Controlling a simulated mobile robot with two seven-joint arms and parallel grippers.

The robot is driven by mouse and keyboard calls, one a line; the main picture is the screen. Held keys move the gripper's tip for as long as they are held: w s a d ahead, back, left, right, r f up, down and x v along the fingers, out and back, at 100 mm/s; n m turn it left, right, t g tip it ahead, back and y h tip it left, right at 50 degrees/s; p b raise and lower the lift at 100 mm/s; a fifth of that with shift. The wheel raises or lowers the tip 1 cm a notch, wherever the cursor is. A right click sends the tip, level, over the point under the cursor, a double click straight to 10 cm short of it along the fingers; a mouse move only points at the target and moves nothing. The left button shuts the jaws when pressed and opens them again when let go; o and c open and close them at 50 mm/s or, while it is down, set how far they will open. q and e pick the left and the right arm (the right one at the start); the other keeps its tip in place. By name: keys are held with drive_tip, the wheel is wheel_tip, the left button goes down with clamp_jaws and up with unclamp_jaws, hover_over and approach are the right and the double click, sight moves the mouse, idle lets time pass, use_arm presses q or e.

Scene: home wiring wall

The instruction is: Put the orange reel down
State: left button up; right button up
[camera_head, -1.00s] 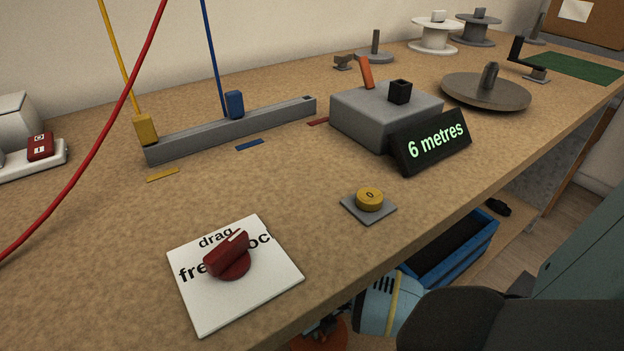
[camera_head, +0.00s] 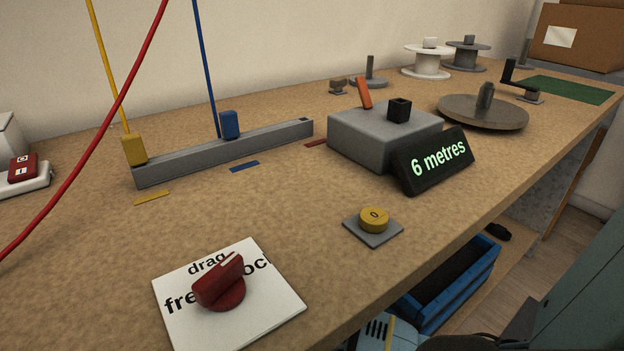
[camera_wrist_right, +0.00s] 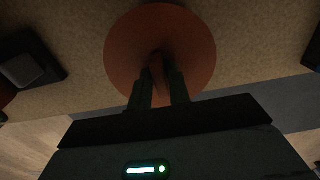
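The orange reel (camera_wrist_right: 190,45) shows in the right wrist view as a round orange disc seen face on. My right gripper (camera_wrist_right: 160,75) has its two fingers at the middle of the disc, closed around a dark central post. Whether the reel touches a surface below is hidden. In the head view the reel is out of frame, and only a light blue part of my right arm shows at the bottom edge. My left gripper is in neither view.
A grey box with a display reading "6 metres" (camera_head: 438,161) stands mid-bench. A yellow button (camera_head: 374,219) and red knob (camera_head: 219,286) are near the front. A round grey turntable (camera_head: 484,113) and white reel (camera_head: 428,62) stand farther back. A blue crate (camera_head: 450,285) is below the bench.

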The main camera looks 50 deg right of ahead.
drive_tip(key=shift+o, duration=1.3)
drive_tip(key=shift+r, duration=0.1)
wheel_tip(320, 180, up, 12)
drive_tip(key=p, duration=0.5)
drive_tip(key=shift+p, duration=0.3)
